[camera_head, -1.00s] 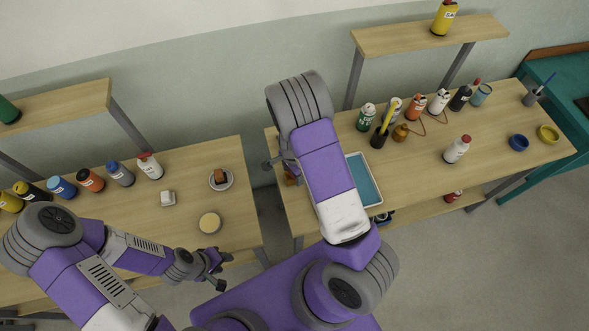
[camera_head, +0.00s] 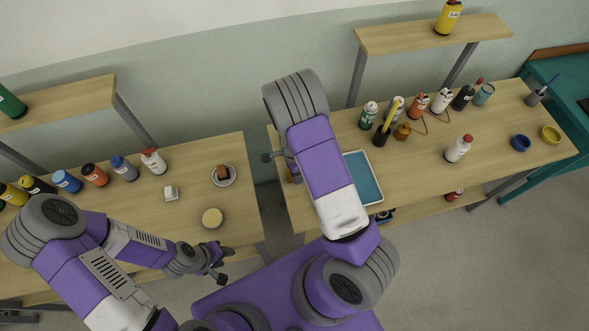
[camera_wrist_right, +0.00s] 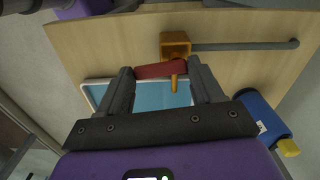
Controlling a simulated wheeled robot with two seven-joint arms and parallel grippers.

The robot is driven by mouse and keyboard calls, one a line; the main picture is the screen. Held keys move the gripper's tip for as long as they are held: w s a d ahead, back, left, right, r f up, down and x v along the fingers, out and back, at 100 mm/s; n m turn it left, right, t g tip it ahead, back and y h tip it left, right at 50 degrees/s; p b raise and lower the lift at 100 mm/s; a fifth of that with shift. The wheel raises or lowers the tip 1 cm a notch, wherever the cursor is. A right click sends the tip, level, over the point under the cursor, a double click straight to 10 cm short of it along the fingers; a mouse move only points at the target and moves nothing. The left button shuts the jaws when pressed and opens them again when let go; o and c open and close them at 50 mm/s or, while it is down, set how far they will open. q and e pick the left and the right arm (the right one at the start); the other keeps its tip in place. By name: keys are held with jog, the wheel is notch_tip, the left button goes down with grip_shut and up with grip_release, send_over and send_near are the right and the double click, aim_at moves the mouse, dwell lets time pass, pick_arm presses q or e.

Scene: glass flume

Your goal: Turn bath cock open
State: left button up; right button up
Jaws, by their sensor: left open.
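The bath cock shows in the right wrist view, with an orange-yellow body (camera_wrist_right: 176,43), a red lever (camera_wrist_right: 161,70) and a short spout pointing down the picture. A grey pipe (camera_wrist_right: 245,45) runs right from the body. My right gripper (camera_wrist_right: 161,66) has its two fingers apart, one at each end of the lever; I cannot tell whether they touch it. In the head view my right arm mostly hides the cock; a small orange bit shows beside the tray. My left gripper (camera_head: 225,264) is open and empty by the left table's front edge.
A white-rimmed tray with a blue inside (camera_head: 350,157) lies on the right table (camera_head: 490,130), near the cock. Several bottles stand behind it. A blue bottle (camera_wrist_right: 262,118) is right of my right gripper. The left table (camera_head: 190,217) holds bottles and small dishes.

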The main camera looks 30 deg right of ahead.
jog(key=o, duration=0.5)
jog(key=shift+c, duration=0.2)
notch_tip(320, 180, up, 8)
jog(key=shift+f+p, duration=0.2)
jog(key=shift+p, duration=0.3)
